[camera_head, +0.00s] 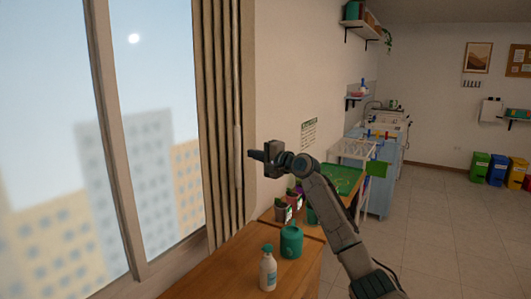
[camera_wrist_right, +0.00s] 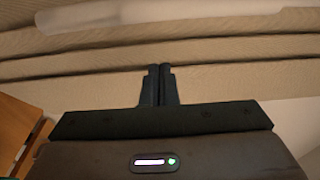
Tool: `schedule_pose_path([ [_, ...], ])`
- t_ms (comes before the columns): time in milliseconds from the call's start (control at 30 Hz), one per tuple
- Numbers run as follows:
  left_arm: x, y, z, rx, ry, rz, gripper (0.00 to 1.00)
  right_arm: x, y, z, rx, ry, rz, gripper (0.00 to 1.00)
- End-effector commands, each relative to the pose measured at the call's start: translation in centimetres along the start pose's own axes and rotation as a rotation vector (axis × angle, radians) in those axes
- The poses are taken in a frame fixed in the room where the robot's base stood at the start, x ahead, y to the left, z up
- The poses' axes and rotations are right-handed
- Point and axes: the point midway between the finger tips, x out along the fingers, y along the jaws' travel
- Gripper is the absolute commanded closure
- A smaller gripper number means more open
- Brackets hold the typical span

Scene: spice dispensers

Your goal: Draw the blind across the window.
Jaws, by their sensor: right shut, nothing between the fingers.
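The blind (camera_head: 215,110) is beige and hangs in vertical folds, gathered at the right side of the window (camera_head: 150,130). A pale wand (camera_head: 238,165) hangs along its right edge. My right gripper (camera_head: 252,155) is just right of the wand in the head view, shut and empty. In the right wrist view, the shut fingers (camera_wrist_right: 158,75) point at the blind's folds (camera_wrist_right: 200,50), and the pale wand (camera_wrist_right: 160,22) crosses the top beyond the fingertips, apart from them. My left gripper is not in view.
A wooden counter (camera_head: 215,275) runs below the window with a white pump bottle (camera_head: 267,270), a green watering can (camera_head: 291,243) and potted plants (camera_head: 282,210). The floor (camera_head: 440,230) at right is clear.

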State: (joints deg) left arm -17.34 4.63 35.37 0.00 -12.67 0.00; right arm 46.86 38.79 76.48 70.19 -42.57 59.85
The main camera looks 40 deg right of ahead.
Motion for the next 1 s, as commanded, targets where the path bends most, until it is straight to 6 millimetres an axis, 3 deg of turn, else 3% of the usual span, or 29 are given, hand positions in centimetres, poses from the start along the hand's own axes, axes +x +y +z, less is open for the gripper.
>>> schedule_pose_path([
  [67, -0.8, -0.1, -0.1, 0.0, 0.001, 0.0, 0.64, 1.4, -0.4, 0.2, 0.004, -0.002, -0.001, 1.0],
  [433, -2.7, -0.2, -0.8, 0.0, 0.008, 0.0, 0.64, -0.1, -0.1, 3.5, -0.002, -0.001, 0.001, 1.0],
  [1000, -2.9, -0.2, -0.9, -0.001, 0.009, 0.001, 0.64, 0.1, -0.1, 4.1, 0.001, -0.001, 0.0, 1.0],
])
